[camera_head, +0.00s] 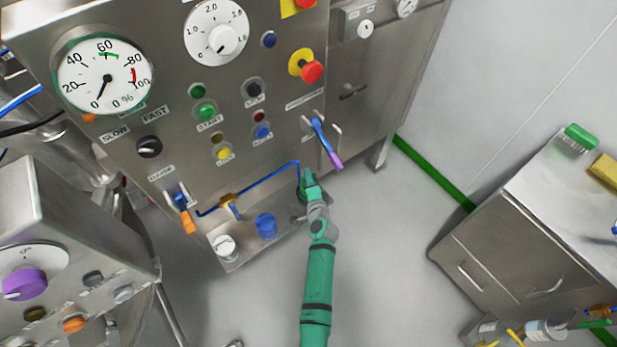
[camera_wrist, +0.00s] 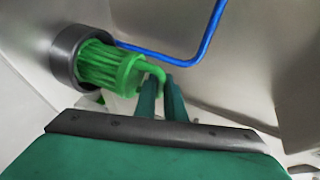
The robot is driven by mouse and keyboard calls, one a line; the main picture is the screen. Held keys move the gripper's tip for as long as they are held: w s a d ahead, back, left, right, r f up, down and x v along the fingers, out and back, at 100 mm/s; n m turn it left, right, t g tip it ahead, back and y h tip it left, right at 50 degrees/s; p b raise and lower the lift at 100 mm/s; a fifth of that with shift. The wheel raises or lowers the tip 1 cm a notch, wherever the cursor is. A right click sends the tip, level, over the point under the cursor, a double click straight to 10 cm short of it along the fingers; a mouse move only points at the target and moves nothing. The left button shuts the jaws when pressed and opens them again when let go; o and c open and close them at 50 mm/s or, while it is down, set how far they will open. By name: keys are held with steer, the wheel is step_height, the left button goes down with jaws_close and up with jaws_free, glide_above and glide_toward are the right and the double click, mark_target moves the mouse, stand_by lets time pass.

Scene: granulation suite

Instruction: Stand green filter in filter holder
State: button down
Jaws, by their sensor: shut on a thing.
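The green filter (camera_wrist: 103,66) is a ribbed cylinder with a bent green handle, at the upper left of the wrist view. My gripper (camera_wrist: 161,84) is shut on the handle. One end of the filter is inside or against a dark grey ring (camera_wrist: 66,52), which looks like the filter holder. How deep it sits is hidden. In the head view my gripper (camera_head: 309,182) is over the right end of the steel shelf, at the foot of the machine panel. The filter is hard to make out there, mostly hidden by my gripper.
A blue pipe (camera_head: 260,182) runs along the panel close to my gripper, also in the wrist view (camera_wrist: 203,48). A blue cap (camera_head: 266,225) and a white knob (camera_head: 224,245) are on the shelf to the left. A purple-tipped lever (camera_head: 326,146) hangs just above right.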

steer(key=shift+f, duration=0.3)
steer(key=c, duration=1.8)
jaws_free()
steer(key=shift+c, duration=0.2)
steer(key=shift+a, duration=0.15)
steer(key=shift+d+f, duration=0.1)
steer(key=shift+d, duration=0.15)
steer(key=shift+s+a, duration=0.1)
